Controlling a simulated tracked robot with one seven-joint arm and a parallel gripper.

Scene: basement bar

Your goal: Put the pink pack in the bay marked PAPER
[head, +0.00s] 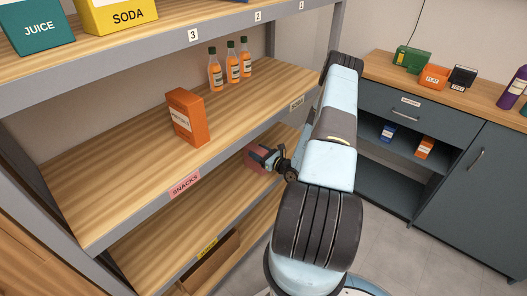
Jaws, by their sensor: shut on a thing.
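The pink pack (254,160) is a small box, dull pink in the shade, just below the front edge of the middle shelf. My gripper (268,158) is shut on it from the right, and hides part of it. The pack is at the opening of the lower shelf (152,247); I cannot tell whether it touches the board. No label clearly reads PAPER. A pale tag (297,103) on the right of the middle shelf edge and a yellow tag (207,247) on the lower edge are too small to read surely.
The middle shelf, with a pink SNACKS tag (185,184), bears an orange box (187,117) and several orange bottles (232,66). A brown open bin (212,262) is below. A dark cabinet (455,190) with small boxes stands right. Floor between is clear.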

